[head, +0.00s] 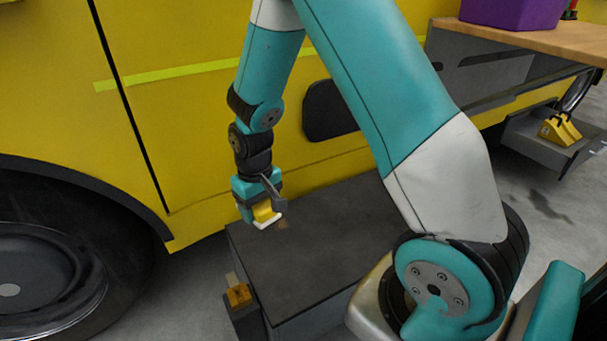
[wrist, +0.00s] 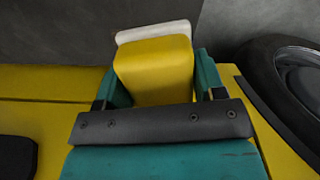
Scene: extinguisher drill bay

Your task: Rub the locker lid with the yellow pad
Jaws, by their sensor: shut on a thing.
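The yellow pad (head: 263,211) has a white face on its lower end. My gripper (head: 258,203) is shut on it and holds it above the left part of the locker lid (head: 330,235), a dark grey flat top. The pad (wrist: 155,65) fills the middle of the wrist view between the teal fingers of my gripper (wrist: 153,88), its white edge pointing away. A small brownish patch (head: 283,224) shows on the lid beside the pad. I cannot tell whether the white face touches the lid. My arm hides part of the lid's right side.
A yellow vehicle (head: 200,130) stands right behind the locker, with a large black wheel (head: 50,270) at left. A small dark holder with an orange-yellow piece (head: 238,296) stands at the locker's left front. A wooden bench (head: 540,38) with a purple bin (head: 512,12) is at upper right.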

